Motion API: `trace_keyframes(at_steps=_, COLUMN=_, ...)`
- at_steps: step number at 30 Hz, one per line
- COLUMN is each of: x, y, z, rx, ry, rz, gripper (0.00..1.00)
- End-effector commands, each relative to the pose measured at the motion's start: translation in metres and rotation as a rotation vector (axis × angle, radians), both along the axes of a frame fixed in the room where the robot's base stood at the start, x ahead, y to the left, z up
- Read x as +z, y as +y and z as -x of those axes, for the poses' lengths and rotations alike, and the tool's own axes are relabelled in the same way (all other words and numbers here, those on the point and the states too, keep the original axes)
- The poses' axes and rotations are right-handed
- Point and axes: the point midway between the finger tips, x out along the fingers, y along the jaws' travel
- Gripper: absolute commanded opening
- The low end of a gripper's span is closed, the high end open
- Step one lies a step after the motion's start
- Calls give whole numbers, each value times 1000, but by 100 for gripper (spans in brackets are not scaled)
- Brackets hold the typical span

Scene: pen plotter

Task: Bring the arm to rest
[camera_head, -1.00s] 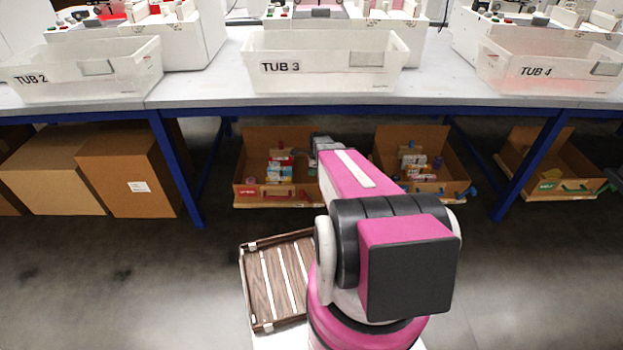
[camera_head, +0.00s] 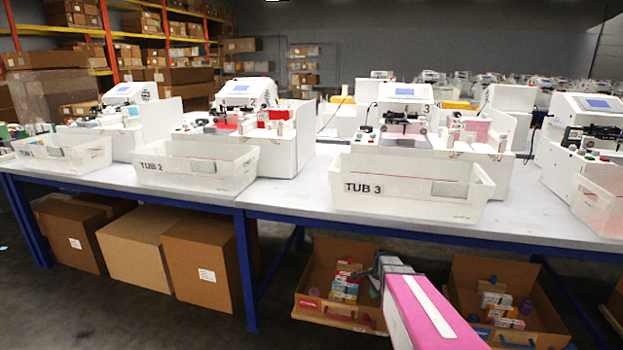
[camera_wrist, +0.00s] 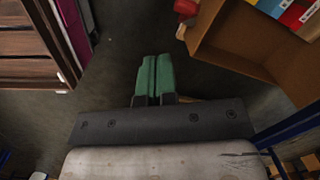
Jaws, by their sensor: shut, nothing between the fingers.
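My gripper shows in the wrist view (camera_wrist: 154,75). Its two green fingers lie side by side, touching, with nothing between them. Below it is bare dark floor. In the head view my pink arm link (camera_head: 430,315) reaches up from the bottom edge, its far end in front of the gap between two cardboard boxes under the bench. The fingers cannot be made out in the head view.
The bench (camera_head: 300,205) has blue legs and carries clear tubs, including TUB 3 (camera_head: 400,200), and white machines. An open cardboard box (camera_head: 310,285) with small packs stands under it. In the wrist view a brown slatted crate (camera_wrist: 25,45) is at left and a cardboard box (camera_wrist: 230,50) at right.

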Motion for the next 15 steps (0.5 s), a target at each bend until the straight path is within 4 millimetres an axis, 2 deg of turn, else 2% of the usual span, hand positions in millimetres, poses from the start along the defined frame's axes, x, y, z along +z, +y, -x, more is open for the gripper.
trace_keyframes(at_steps=1, x=19, y=12, z=22, rx=113, ry=-10, rz=12, gripper=0)
trace_keyframes(at_steps=6, x=62, y=40, z=69, rx=524, ry=-37, rz=51, gripper=0)
trace_keyframes(at_steps=12, x=104, y=66, z=122, rx=977, ry=-52, rz=90, gripper=0)
trace_keyframes(at_steps=15, x=118, y=74, z=141, rx=1146, ry=-55, rz=100, gripper=0)
